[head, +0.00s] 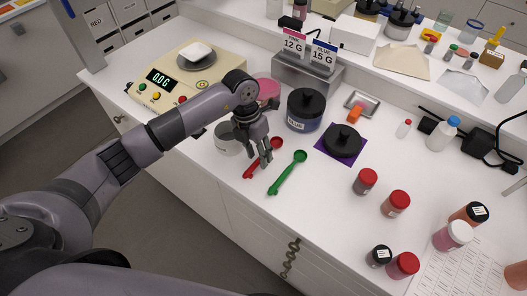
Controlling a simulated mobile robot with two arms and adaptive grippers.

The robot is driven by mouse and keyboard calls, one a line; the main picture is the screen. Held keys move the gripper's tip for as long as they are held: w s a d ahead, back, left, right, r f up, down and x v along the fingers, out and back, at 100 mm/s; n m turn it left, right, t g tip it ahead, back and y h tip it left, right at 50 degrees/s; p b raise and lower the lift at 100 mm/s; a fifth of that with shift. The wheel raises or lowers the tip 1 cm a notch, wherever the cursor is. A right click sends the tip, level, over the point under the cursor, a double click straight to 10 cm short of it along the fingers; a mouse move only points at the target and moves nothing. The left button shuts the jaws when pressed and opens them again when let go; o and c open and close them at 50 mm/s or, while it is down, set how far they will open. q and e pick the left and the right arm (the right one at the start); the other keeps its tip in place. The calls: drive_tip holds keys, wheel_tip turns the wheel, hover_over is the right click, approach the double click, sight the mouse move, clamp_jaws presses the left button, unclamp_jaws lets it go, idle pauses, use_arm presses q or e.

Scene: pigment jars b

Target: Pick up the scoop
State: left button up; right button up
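A red scoop (250,171) lies on the white counter, its round bowl at the upper right end. A longer green scoop (284,176) lies just right of it, bowl toward the back. My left gripper (262,158) points down over the red scoop and covers the middle of its handle. Its fingers look apart, with the tips close to the handle; whether they touch it is not clear. The green scoop is clear of the gripper. My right gripper is out of view.
A black lid (344,141) lies on a purple mat. Red-capped jars (365,182) stand at right. The counter's front edge is near.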

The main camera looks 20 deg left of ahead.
use_arm(q)
drive_tip(key=shift+d+f, duration=0.15)
drive_tip(key=shift+f, duration=0.5)
drive_tip(key=shift+c, duration=0.4)
clamp_jaws()
